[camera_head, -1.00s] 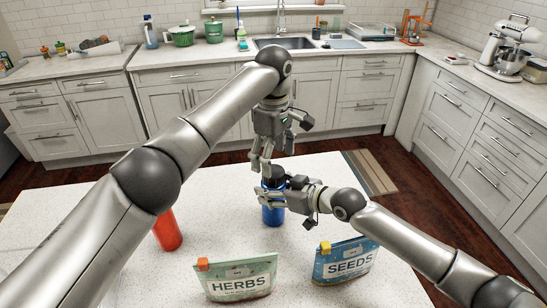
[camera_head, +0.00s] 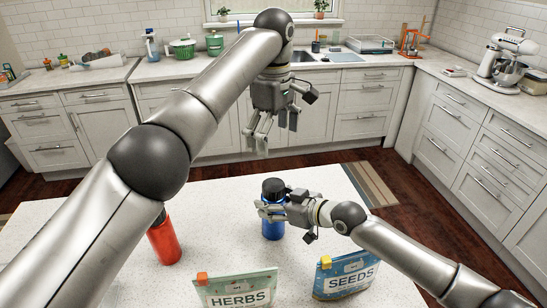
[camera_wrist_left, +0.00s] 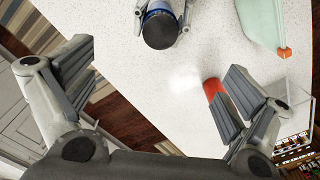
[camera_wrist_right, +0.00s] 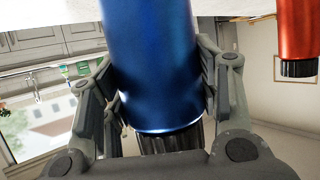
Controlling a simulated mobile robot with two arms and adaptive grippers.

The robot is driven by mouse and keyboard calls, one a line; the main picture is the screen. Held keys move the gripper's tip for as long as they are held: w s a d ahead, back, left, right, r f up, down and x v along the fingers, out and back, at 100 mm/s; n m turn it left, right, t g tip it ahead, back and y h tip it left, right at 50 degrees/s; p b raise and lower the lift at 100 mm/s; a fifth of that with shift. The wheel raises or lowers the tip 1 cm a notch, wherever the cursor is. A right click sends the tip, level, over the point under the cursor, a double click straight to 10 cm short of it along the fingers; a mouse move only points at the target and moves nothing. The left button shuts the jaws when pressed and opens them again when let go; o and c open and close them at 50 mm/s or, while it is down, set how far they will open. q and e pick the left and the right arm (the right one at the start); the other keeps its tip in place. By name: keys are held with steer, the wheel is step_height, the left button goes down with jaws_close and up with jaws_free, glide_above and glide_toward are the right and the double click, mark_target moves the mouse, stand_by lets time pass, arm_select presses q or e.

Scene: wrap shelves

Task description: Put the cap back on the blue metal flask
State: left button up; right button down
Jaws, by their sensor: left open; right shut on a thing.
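The blue metal flask (camera_head: 273,226) stands upright on the white table, with a black cap (camera_head: 273,187) on its top. My right gripper (camera_head: 268,209) is shut around the flask's upper body, just below the cap. In the right wrist view the flask (camera_wrist_right: 150,60) lies between the fingers and the black ribbed cap (camera_wrist_right: 170,139) meets its end. My left gripper (camera_head: 272,136) is open and empty, above and apart from the flask. The left wrist view looks down on the black cap (camera_wrist_left: 160,30); whether it is fully tightened cannot be told.
An orange-red flask (camera_head: 165,242) stands left of the blue one, partly behind my left arm. A HERBS pouch (camera_head: 238,292) and a SEEDS pouch (camera_head: 346,275) stand at the table's front. Bare table (camera_head: 225,190) lies around the blue flask. Counters line the back.

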mark_target(284, 203)
arm_select(q)
steer(key=shift+r, duration=1.4)
arm_select(e)
steer(key=shift+c, duration=2.1)
jaws_free()
steer(key=v, duration=0.7)
steer(key=shift+w, duration=0.1)
steer(key=shift+s+d+r, duration=0.15)
steer(key=shift+s, duration=0.05)
arm_select(q)
steer(key=shift+r, duration=0.1)
arm_select(e)
steer(key=shift+r, duration=0.1)
